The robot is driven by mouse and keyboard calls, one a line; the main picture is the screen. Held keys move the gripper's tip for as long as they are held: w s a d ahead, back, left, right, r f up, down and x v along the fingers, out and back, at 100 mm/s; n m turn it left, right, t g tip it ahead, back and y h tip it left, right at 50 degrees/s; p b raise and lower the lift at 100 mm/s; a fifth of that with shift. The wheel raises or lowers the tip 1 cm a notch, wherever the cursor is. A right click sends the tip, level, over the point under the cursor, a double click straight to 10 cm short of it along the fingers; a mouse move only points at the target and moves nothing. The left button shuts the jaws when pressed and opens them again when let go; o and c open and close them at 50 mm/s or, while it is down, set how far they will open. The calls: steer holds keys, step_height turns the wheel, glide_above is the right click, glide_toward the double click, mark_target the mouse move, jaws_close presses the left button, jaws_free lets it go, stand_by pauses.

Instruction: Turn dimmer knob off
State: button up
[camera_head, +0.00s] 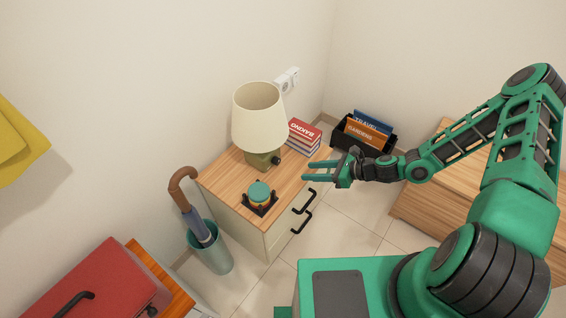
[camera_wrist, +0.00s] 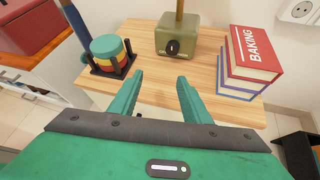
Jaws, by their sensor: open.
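The dimmer knob (camera_wrist: 172,47) is a small black knob on the front of the olive-green lamp base (camera_wrist: 178,35). In the head view the knob (camera_head: 276,160) sits on the right side of the base (camera_head: 259,159), below a cream lampshade (camera_head: 258,116). The lamp stands on a wooden-topped cabinet (camera_head: 222,178). My gripper (camera_head: 304,171) is open and empty, to the right of the knob and apart from it. In the wrist view my gripper's two fingers (camera_wrist: 160,80) point toward the knob, which lies beyond the tips and between them.
Stacked books (camera_wrist: 248,66) lie right of the lamp. A round striped stack in a black holder (camera_wrist: 108,55) stands left. Black drawer handles (camera_head: 304,202) stick out of the cabinet front. An umbrella stand (camera_head: 212,250) is beside it; a wall socket (camera_head: 288,80) is behind.

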mark_target(279, 162)
steer(key=m, duration=0.1)
steer(key=w+a+m+t, duration=0.2)
steer(key=m, duration=0.1)
steer(key=shift+w+a+f+y, duration=0.15)
steer(key=shift+w+f+y, duration=0.05)
steer(key=shift+f+y, duration=0.1)
steer(key=shift+w+a, duration=0.15)
steer(key=shift+a, duration=0.05)
steer(key=x, duration=1)
steer(key=shift+w+a, duration=0.1)
steer(key=shift+w, duration=0.05)
